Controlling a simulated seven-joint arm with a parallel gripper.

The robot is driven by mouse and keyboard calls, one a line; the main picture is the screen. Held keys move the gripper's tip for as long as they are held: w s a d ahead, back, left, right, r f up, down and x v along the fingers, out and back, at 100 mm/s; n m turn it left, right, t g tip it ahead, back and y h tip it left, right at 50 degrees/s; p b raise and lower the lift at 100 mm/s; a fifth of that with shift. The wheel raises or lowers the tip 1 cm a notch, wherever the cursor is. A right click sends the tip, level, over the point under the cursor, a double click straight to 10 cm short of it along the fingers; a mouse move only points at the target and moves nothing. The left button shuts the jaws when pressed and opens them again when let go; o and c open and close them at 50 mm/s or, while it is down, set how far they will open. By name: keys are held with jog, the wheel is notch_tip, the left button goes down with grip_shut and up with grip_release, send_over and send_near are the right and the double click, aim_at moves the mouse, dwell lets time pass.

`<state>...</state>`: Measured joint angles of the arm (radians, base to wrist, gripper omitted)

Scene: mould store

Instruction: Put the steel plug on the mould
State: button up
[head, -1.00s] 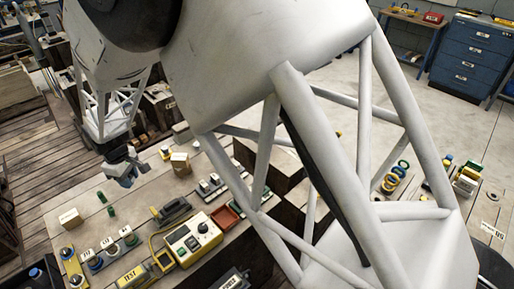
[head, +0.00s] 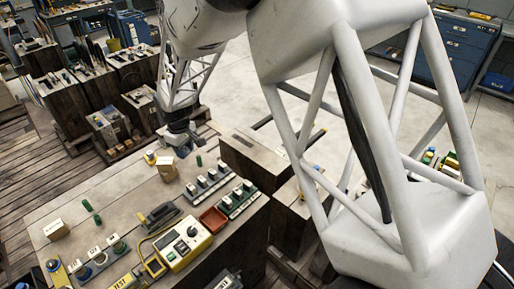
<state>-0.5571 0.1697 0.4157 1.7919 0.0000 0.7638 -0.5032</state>
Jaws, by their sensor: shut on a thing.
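My gripper (head: 182,150) is small in the head view, at the far end of the light worktable (head: 120,205), just behind and right of a small cardboard box (head: 167,171). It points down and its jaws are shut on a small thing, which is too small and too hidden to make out. I cannot pick out the steel plug for certain. Several small labelled pieces, one of them a round knob-like piece (head: 117,244), stand at the front left of the table. I cannot tell which thing is the mould.
A yellow control box (head: 188,243), a red tray (head: 213,220) and racks of small pieces (head: 207,183) fill the table's right side. Green cylinders (head: 199,160) stand upright. Dark wooden blocks (head: 250,155) stand beyond the right edge. My arm hides much of the right.

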jog(key=w+d+m, duration=0.2)
jog(key=w+d, duration=0.1)
jog(key=d, duration=0.9)
jog(key=w+d+m, duration=0.2)
jog(key=w+d, duration=0.1)
jog(key=d, duration=0.9)
jog(key=w+d+m, duration=0.2)
jog(key=d, duration=1)
notch_tip(320, 180, down, 23)
jog(key=shift+w+d, duration=0.2)
jog(key=shift+d, duration=0.1)
jog(key=shift+r, duration=0.1)
send_over(278, 160)
jog(key=shift+w+f, duration=0.2)
jog(key=shift+f, duration=0.55)
jog(key=shift+f, duration=1.75)
jog(key=shift+f, duration=0.15)
